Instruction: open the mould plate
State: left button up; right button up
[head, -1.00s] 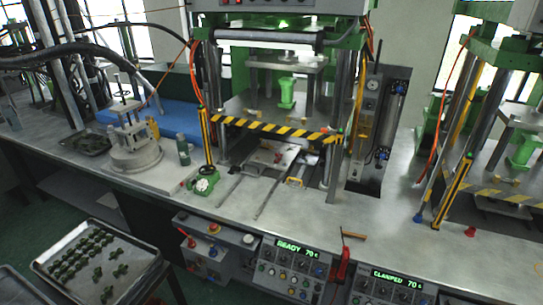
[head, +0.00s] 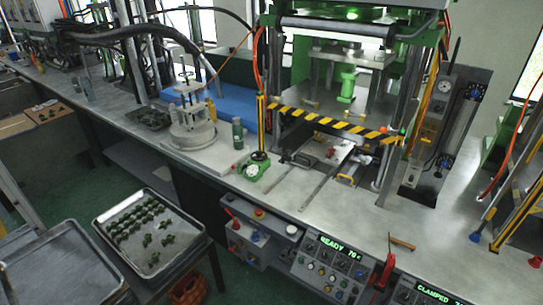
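Whether the plate is open or shut I cannot tell at this size. Neither of my grippers shows in the head view.
The green press (head: 345,85) stands on a long metal bench (head: 285,200), with two rails on the bench in front of it. A control panel (head: 335,262) reads READY 70. A tray (head: 103,228) of green pieces stands at lower left. A round clamp fixture (head: 192,130) is left of the press.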

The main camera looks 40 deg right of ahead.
aim_at(311, 152)
jog(key=i, duration=0.2)
jog(key=z, duration=0.95)
